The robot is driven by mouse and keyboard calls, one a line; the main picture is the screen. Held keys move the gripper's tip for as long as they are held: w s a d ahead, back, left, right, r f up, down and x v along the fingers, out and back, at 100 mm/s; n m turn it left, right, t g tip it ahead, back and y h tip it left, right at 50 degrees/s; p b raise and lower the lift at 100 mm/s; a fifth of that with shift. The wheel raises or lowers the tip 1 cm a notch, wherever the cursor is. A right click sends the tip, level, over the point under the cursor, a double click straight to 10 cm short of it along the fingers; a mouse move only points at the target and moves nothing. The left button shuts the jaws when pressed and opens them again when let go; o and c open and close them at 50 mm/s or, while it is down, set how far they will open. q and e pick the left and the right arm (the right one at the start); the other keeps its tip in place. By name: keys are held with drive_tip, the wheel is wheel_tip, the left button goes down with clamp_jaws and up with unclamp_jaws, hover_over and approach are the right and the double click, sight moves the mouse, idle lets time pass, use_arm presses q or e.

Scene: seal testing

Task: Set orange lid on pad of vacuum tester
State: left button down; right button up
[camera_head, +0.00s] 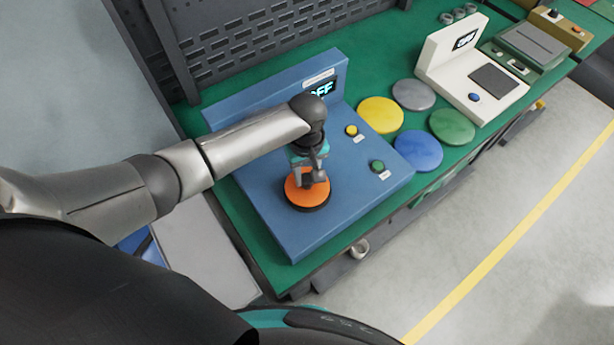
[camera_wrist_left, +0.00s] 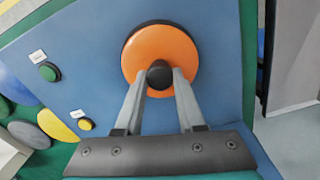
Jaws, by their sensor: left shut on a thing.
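The orange lid (camera_head: 309,189) lies over the dark round pad (camera_head: 312,207) of the blue vacuum tester (camera_head: 283,228). In the left wrist view the orange lid (camera_wrist_left: 161,51) covers most of the dark pad (camera_wrist_left: 128,47), whose edge shows at the upper left. My left gripper (camera_head: 313,179) is above the lid. In the wrist view its two fingers (camera_wrist_left: 160,80) are shut on the lid's dark round knob (camera_wrist_left: 160,74). I cannot tell whether the lid touches the pad or hovers just over it. My right gripper is not in view.
The tester has a yellow button (camera_head: 352,130), a green button (camera_head: 377,166) and a display (camera_head: 322,91). Yellow (camera_head: 380,115), grey (camera_head: 414,95), blue (camera_head: 419,151) and green (camera_head: 452,126) discs lie right of it on the green bench. A white device (camera_head: 470,75) stands beyond them.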

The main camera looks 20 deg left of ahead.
sight(307, 177)
use_arm(q)
drive_tip(key=shift+f, duration=0.45)
drive_tip(key=shift+f, duration=0.1)
drive_tip(key=c, duration=0.5)
unclamp_jaws()
drive_tip(key=shift+f, duration=0.1)
wheel_tip(307, 177, up, 12)
drive_tip(key=shift+r+p, duration=0.15)
drive_tip(key=shift+p, duration=0.95)
